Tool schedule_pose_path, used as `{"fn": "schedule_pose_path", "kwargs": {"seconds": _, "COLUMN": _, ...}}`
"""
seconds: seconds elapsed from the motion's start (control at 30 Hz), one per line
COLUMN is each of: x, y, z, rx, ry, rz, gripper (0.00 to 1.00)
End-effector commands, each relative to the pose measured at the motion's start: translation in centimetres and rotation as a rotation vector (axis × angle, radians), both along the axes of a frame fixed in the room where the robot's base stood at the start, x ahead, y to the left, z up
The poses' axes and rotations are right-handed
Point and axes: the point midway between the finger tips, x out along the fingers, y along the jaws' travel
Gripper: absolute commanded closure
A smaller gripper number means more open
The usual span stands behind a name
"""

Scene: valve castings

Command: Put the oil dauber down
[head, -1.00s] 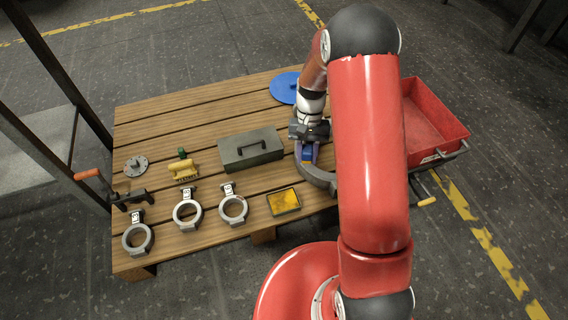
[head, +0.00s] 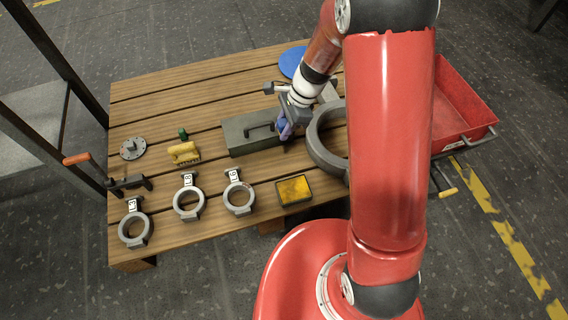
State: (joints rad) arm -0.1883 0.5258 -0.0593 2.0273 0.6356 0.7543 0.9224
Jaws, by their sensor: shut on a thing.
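My gripper (head: 289,107) is shut on a small blue item, which I take to be the oil dauber (head: 285,129). It is held over the right end of the grey lidded box (head: 236,134), just left of the large grey ring casting (head: 318,148). The fingers hide part of the dauber, and I cannot tell whether it touches anything below. A shallow dark tray with a yellow pad (head: 294,190) lies near the table's front edge.
Three small ring castings (head: 136,243) line the front left of the slatted wooden table (head: 160,95). A blue disc (head: 292,59) lies at the back; a red bin (head: 459,100) stands right.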

Motion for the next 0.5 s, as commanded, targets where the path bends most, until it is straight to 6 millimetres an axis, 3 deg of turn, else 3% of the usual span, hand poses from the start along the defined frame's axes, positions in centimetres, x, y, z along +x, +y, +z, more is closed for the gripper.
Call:
{"fn": "schedule_pose_path", "kwargs": {"seconds": 0.03, "x": -0.1, "y": -0.1, "z": -1.7, "rx": -0.001, "ry": 0.007, "rz": -0.003, "gripper": 1.0}}
{"fn": "schedule_pose_path", "kwargs": {"seconds": 0.3, "x": -0.1, "y": -0.1, "z": -9.1, "rx": -0.001, "ry": 0.007, "rz": -0.001, "gripper": 1.0}}
{"fn": "schedule_pose_path", "kwargs": {"seconds": 0.5, "x": -0.1, "y": 0.0, "z": -13.1, "rx": -0.001, "ry": 0.003, "rz": 0.0, "gripper": 1.0}}
